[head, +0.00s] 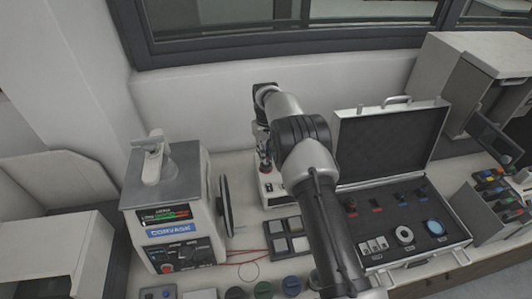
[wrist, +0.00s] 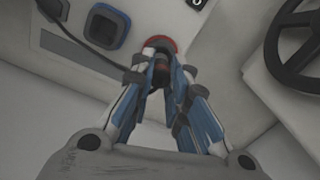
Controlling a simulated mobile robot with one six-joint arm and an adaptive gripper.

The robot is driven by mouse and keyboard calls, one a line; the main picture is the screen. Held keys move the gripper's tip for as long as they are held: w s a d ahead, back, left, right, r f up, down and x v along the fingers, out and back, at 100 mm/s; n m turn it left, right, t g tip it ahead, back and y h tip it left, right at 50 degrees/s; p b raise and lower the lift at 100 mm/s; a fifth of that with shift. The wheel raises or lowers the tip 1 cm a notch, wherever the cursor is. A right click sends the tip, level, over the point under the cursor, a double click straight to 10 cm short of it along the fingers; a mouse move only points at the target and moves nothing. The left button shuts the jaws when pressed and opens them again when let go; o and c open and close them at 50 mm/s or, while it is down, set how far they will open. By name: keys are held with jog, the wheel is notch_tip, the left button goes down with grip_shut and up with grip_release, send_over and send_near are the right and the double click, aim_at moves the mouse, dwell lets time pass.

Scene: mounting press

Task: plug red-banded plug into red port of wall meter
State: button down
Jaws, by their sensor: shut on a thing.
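In the wrist view, my gripper (wrist: 161,72) is shut on a dark plug (wrist: 160,80) that shows only in part between the fingertips. Right beyond the fingertips is a red ring (wrist: 160,40), which looks like the red port on a pale panel (wrist: 60,55). The plug lines up with this ring; I cannot tell whether it is inside it. A blue-rimmed port (wrist: 105,27) is to the left on the same panel.
A dark cable crosses the panel at upper left in the wrist view, and a dark handwheel (wrist: 292,45) is at right. In the head view, a press unit (head: 165,205) stands left and an open case (head: 385,150) right. Red leads (head: 245,252) lie on the bench.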

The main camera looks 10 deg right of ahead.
jog(key=shift+f+b, duration=0.6)
jog(key=shift+f, duration=0.4)
jog(key=shift+f, duration=0.3)
jog(key=c, duration=1.5)
grip_release()
jog(key=shift+o, duration=0.4)
jog(key=o, duration=0.5)
jog(key=shift+r, duration=0.1)
jog(key=shift+r+p, duration=1.6)
jog(key=shift+r, duration=2.1)
